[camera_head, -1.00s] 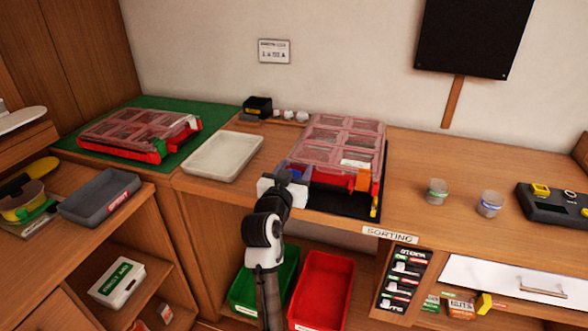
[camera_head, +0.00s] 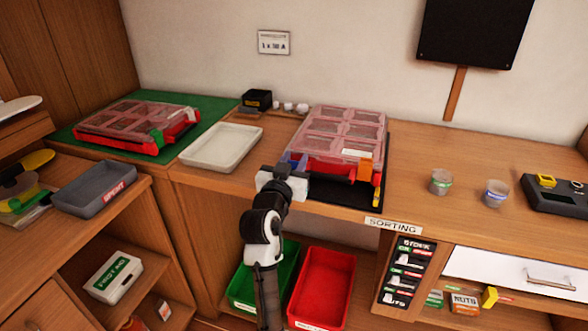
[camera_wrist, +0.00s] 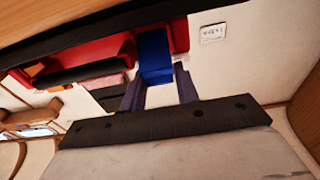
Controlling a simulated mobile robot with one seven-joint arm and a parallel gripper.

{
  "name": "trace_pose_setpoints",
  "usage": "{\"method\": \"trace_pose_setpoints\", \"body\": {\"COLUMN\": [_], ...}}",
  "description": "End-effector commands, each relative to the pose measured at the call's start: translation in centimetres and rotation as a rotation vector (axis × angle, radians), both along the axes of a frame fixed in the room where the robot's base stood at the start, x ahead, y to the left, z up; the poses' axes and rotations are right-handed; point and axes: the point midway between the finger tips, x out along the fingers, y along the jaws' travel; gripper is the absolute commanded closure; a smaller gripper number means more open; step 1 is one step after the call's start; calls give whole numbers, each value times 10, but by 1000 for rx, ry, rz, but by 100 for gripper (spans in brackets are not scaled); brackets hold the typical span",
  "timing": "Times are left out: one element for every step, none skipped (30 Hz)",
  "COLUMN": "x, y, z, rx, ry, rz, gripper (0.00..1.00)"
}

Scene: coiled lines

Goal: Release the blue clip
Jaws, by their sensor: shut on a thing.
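The sorting case (camera_head: 338,140) with a clear pinkish lid and red body lies lid shut on a black mat at the middle of the bench. Its blue clip (camera_head: 297,163) is at the left of the front edge, partly hidden by my gripper (camera_head: 283,170). An orange clip (camera_head: 365,170) is at the right of that edge. In the wrist view the blue clip (camera_wrist: 153,55) stands against the red case front, and the two fingers of my gripper (camera_wrist: 159,86) are at its near end, shut on it. Whether the clip is fastened cannot be told.
A pale tray (camera_head: 222,147) lies left of the case. A second red case (camera_head: 138,124) sits on a green mat. Two small jars (camera_head: 440,182) stand to the right. Green (camera_head: 264,278) and red bins (camera_head: 322,288) are below the bench front.

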Motion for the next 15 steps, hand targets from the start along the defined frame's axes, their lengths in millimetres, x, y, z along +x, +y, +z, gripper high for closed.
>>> {"method": "trace_pose_setpoints", "body": {"x": [-1, -1, -2, -2, -2, -3, -3, -3, -3, -3, -3, -3, -3, -3, -3], "y": [0, 0, 1, 1, 1, 1, 1, 1, 1, 1, 1, 1, 1, 1, 1], "z": [-8, -8, -7, -7, -6, -5, -4, -3, -2, -2, -2, -2, -2, -2, -2], "rx": [-5, -9, -12, -14, -16, -18, -19, -20, -20, -21, -21, -21, -21, -21, -21], "ry": [-19, -30, -40, -48, -54, -60, -63, -65, -66, -66, -66, -65, -65, -65, -65], "rz": [0, 0, 0, 0, 0, 0, 0, 0, 0, 0, 0, 0, 0, 0, 0], "gripper": [92, 92, 92, 92, 92, 92, 92, 92, 92, 92, 92, 92, 92, 92, 92]}}
